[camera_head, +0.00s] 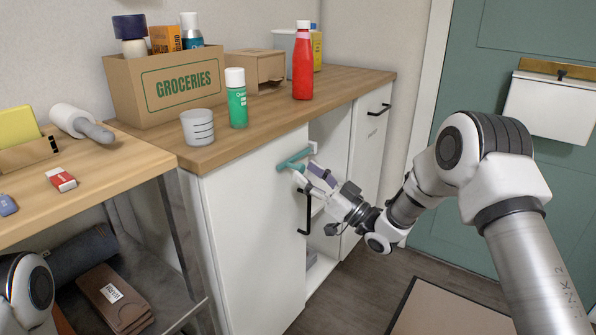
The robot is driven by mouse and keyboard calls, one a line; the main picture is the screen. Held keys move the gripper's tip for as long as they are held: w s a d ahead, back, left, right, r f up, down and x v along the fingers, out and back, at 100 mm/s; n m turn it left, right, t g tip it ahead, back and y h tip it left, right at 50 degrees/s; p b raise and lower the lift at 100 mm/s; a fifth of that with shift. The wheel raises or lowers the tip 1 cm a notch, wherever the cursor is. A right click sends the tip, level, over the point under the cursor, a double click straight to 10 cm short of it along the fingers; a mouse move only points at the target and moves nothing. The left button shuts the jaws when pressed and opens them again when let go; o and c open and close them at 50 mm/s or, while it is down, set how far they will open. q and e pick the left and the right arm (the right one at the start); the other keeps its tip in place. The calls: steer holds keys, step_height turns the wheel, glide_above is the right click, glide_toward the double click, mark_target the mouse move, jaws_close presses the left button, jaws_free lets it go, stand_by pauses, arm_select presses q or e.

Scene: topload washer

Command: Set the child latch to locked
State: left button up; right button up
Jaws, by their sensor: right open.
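The child latch (293,160) is a teal bar at the top of the white cabinet's front, just below the wooden counter edge. It lies near the free edge of the left cabinet door (250,230), which has a black handle (304,212). My right gripper (311,178) is open, close below and to the right of the latch, and its fingers partly overlap the door edge. I cannot tell whether it touches the latch. My left gripper is out of view; only part of my left arm shows at the lower left.
The cabinet interior (329,135) shows between the left door and the right door (368,150). On the counter (345,82) stand a grocery box (165,85), a cup (198,127), a green bottle (237,105) and a red bottle (303,65). A wooden bench (110,170) is at left.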

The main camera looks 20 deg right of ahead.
steer(key=shift+x, duration=1.45)
jaws_close()
steer(key=shift+w+d+p, duration=0.2)
steer(key=shift+w+d, duration=0.6)
steer(key=shift+d, duration=0.3)
steer(key=shift+w+d+p, duration=0.2)
steer(key=shift+w+d, duration=0.6)
steer(key=shift+d, duration=0.25)
steer(key=shift+r, duration=0.1)
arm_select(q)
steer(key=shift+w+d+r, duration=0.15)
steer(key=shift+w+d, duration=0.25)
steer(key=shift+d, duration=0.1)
arm_select(e)
steer(key=shift+c, duration=0.5)
jaws_free()
steer(key=shift+o, duration=0.5)
steer(key=shift+w+d, duration=0.1)
